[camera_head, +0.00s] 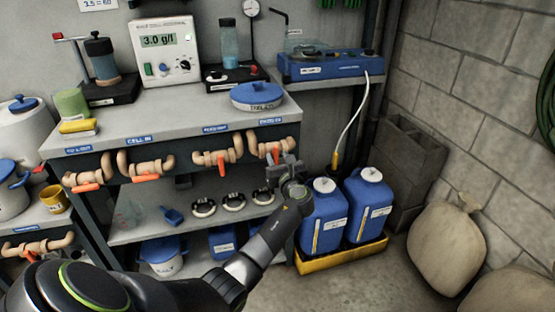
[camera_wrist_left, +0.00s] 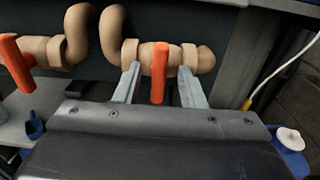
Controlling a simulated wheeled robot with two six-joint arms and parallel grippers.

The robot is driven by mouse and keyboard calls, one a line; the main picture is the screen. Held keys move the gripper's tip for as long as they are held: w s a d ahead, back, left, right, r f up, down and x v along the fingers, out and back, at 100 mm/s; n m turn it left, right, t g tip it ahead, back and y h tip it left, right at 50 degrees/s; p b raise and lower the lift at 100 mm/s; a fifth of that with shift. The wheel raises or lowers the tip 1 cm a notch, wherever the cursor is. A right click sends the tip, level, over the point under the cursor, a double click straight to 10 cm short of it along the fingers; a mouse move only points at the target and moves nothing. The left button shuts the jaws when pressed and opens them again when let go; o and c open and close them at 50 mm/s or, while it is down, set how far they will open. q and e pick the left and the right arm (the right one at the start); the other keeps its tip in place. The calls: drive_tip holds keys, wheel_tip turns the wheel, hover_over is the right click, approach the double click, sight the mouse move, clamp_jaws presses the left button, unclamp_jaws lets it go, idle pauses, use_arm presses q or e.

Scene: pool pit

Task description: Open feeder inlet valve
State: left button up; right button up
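A row of tan pipe valves with orange handles runs along the bench front under small blue labels, which are too small to read surely. The rightmost valve (camera_head: 285,145) has an orange handle (camera_wrist_left: 159,73) that hangs down across its pipe in the left wrist view. My left gripper (camera_head: 282,168) is at this valve. Its two fingers are open, one on each side of the handle, with gaps visible between. The valve to its left (camera_head: 218,157) also has a handle hanging down. My right gripper is in neither view.
Two blue jugs (camera_head: 323,222) stand in a yellow tray (camera_head: 340,258) right of my left forearm. A white tube (camera_head: 352,125) hangs at the right. Sacks (camera_head: 446,247) lie by the block wall.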

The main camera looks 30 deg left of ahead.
use_arm(q)
drive_tip(key=shift+w+a, duration=0.35)
drive_tip(key=shift+a, duration=0.05)
clamp_jaws()
